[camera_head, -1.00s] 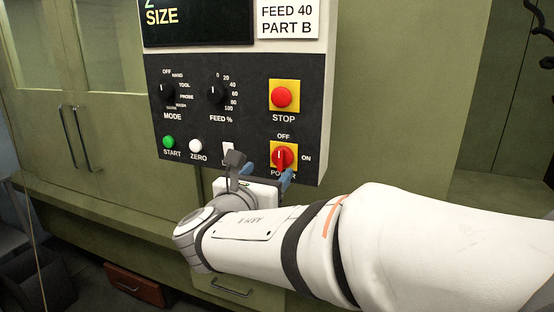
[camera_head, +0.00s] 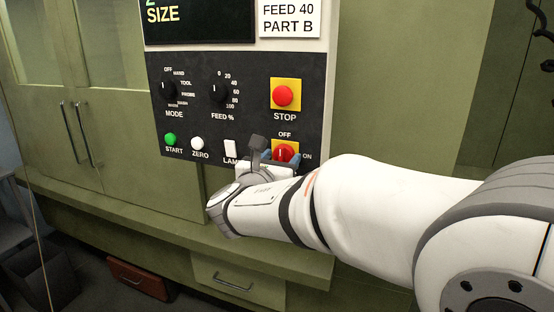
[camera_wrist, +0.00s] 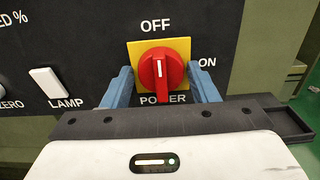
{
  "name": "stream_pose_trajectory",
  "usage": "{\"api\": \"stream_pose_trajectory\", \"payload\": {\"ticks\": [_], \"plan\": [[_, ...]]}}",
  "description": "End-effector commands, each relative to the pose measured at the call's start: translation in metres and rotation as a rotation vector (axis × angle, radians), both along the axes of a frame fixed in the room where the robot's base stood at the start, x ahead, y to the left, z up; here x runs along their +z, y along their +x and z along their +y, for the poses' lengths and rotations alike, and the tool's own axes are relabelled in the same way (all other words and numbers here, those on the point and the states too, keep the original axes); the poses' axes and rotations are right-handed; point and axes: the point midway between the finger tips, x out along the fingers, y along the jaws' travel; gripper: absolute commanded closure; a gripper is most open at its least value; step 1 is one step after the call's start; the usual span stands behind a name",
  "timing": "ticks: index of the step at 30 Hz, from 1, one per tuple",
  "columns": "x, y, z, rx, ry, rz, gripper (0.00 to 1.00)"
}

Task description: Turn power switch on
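The power switch (camera_wrist: 161,74) is a red rotary knob on a yellow plate, low on the right of the black control panel. In the wrist view its white mark points up, toward OFF; the ON label is to its right. The knob also shows in the head view (camera_head: 285,152), partly hidden by my arm. My gripper (camera_wrist: 162,84) is open, with one blue finger on each side of the knob's lower part. A gap shows between each finger and the knob; I cannot tell if the fingers reach its depth.
A red STOP button (camera_head: 283,96) sits above the switch. A white LAMP rocker (camera_wrist: 53,83) is to the left. The panel also has MODE (camera_head: 169,92) and FEED % (camera_head: 219,92) dials, a green START button (camera_head: 170,139) and a white ZERO button (camera_head: 197,143).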

Motion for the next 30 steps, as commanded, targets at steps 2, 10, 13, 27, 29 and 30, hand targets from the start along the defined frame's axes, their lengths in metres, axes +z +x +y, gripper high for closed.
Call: {"api": "stream_pose_trajectory", "payload": {"ticks": [2, 10, 13, 27, 29, 30], "plan": [[0.0, 0.0, 0.0, 0.0, 0.0, 0.0, 0.53], [0.0, 0.0, 0.0, 0.0, 0.0, 0.0, 0.75], [0.0, 0.0, 0.004, 0.001, 0.001, -0.001, 0.76], [-0.006, 0.0, 0.001, 0.003, 0.183, -0.07, 0.76], [-0.007, 0.0, 0.001, 0.003, 0.232, -0.087, 0.76], [-0.007, 0.0, 0.0, 0.003, 0.266, -0.1, 0.76]]}}
